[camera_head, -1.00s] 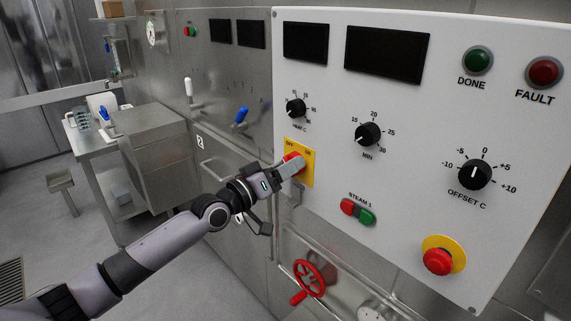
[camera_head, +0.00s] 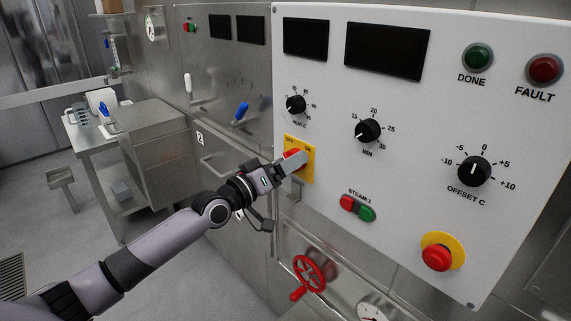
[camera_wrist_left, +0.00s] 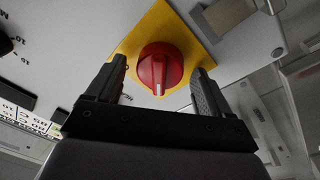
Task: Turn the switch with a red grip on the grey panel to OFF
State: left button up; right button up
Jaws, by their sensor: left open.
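The grey panel (camera_head: 400,185) fills the right of the head view. The switch with a red grip (camera_head: 292,154) sits on a yellow plate (camera_head: 306,172) marked OFF and ON at the panel's left edge. My left gripper (camera_head: 290,163) is at the switch and partly hides it. In the left wrist view the red grip (camera_wrist_left: 160,69) shows between the two open fingers of my left gripper (camera_wrist_left: 158,90), with a gap on each side. A pale line on the grip points toward the bottom of that view. My right gripper is not in view.
Black knobs (camera_head: 367,131), a red and green STEAM 1 button pair (camera_head: 357,208) and a red stop button (camera_head: 437,257) are on the same panel. A red handwheel (camera_head: 309,275) is below. A steel table (camera_head: 92,140) stands at left.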

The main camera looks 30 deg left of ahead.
pick_arm(q)
jog(key=v, duration=0.7)
jog(key=shift+b, duration=0.3)
dwell(0.4)
jog(key=s+d+f+m+g+y, duration=0.1)
jog(key=s+d+f+g, duration=0.2)
jog(key=f, duration=0.6)
jog(key=s+d+f+m+g, duration=0.1)
jog(key=s+d+f+m, duration=0.15)
jog(key=s+f, duration=0.5)
jog(key=s+d+f+m+g+y, duration=0.1)
jog(key=s+d+f+g, duration=0.1)
jog(key=s+f, duration=0.4)
jog(key=s+d+f+m+g+y, duration=0.1)
jog(key=s+d+f+y, duration=0.1)
jog(key=s+d+f, duration=0.2)
jog(key=s+f, duration=0.3)
jog(key=f, duration=0.1)
jog(key=shift+s+g, duration=0.15)
jog(key=shift+g, duration=0.25)
